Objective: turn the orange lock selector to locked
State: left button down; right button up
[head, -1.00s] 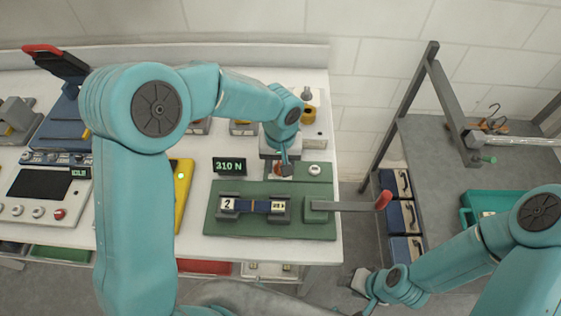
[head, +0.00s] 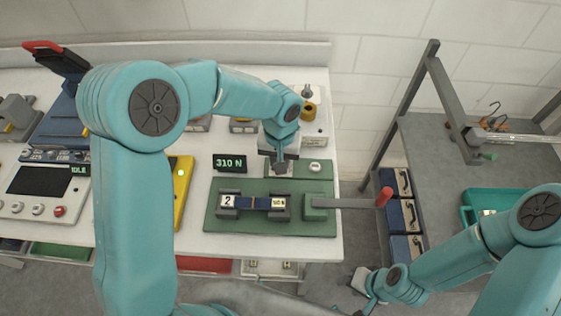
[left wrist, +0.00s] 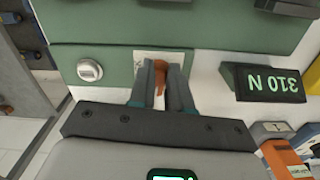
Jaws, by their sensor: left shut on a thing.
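The orange lock selector (left wrist: 159,84) stands on a pale label plate (left wrist: 180,60) on the green fixture, seen in the left wrist view. My left gripper (left wrist: 160,95) is shut on it, with a grey finger on either side, pointing down. In the head view my left gripper (head: 280,168) sits over the back part of the green fixture (head: 225,222) and hides the selector. The selector's exact angle and the plate's markings are hard to read. My right gripper (head: 362,292) is low at the front, away from the fixture; its jaws are too small to judge.
A display (head: 229,162) reading 310 N stands left of the selector. A round white button (head: 316,167) is on its right. A grey lever with a red handle (head: 384,197) reaches past the table's right edge. A yellow block (head: 183,185) stands further left.

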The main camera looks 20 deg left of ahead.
pick_arm(q)
jog(key=m, duration=0.2)
jog(key=m+b, duration=0.1)
jog(key=shift+w+a+m, duration=0.1)
jog(key=shift+a+m, duration=0.15)
jog(key=shift+m, duration=0.05)
jog(key=m, duration=0.4)
jog(key=shift+w+a+m, duration=0.15)
jog(key=shift+a+m, duration=0.1)
jog(key=shift+m, duration=0.05)
jog(key=m, duration=0.4)
jog(key=shift+w+a+r, duration=0.1)
jog(key=shift+w+a, duration=0.05)
jog(key=shift+w+a+m, duration=0.1)
jog(key=shift+w+m, duration=0.05)
jog(key=shift+m, duration=0.9)
jog(key=shift+w+m, duration=0.1)
jog(key=shift+m, duration=0.95)
jog(key=c, duration=1.1)
grip_release()
jog(key=shift+o, duration=0.2)
